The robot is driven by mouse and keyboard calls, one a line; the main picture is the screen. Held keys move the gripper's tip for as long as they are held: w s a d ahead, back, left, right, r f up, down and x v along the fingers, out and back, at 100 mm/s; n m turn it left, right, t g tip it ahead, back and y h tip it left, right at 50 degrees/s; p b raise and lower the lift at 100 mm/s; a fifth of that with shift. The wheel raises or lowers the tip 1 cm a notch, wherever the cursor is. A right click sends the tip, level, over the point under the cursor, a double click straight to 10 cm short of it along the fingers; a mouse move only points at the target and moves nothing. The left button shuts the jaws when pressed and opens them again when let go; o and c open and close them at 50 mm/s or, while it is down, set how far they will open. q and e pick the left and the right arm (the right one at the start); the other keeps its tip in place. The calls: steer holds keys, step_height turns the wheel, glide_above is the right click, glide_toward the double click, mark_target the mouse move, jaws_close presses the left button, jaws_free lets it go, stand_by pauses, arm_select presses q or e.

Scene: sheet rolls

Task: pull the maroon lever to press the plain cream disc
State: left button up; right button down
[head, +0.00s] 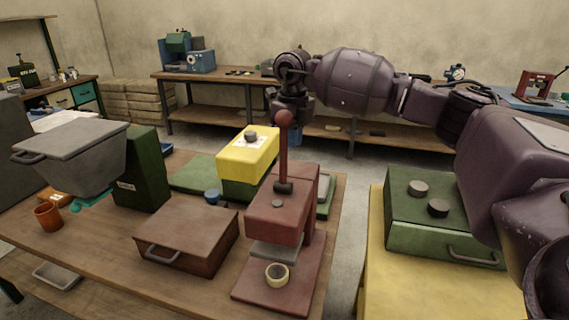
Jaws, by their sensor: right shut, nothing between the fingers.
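The maroon press (280,215) stands on the wooden table at the centre, with its maroon lever (283,150) upright and topped by a round knob. A grey pressing plate (276,252) hangs under the press body. The small cream disc (277,275) sits on the maroon base below and in front of the plate; its middle looks dark. My right gripper (291,115) points down right at the lever knob, which partly hides the fingertips. It is shut and holds nothing; I cannot tell whether it touches the knob. My left gripper is out of view.
A brown box (187,238) with a handle lies left of the press. A yellow block (248,160) stands behind it. A green case (440,215) sits on a yellow surface at right. A grey lidded bin (70,155) and orange cup (48,217) stand at left.

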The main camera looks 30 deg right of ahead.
step_height(320, 180, up, 10)
steer(key=w+d+p, duration=0.1)
steer(key=p, duration=0.4)
steer(key=shift+w+d+p, duration=0.15)
steer(key=shift+d+p, duration=0.1)
steer(key=shift+p, duration=0.05)
stand_by(0.4)
stand_by(0.3)
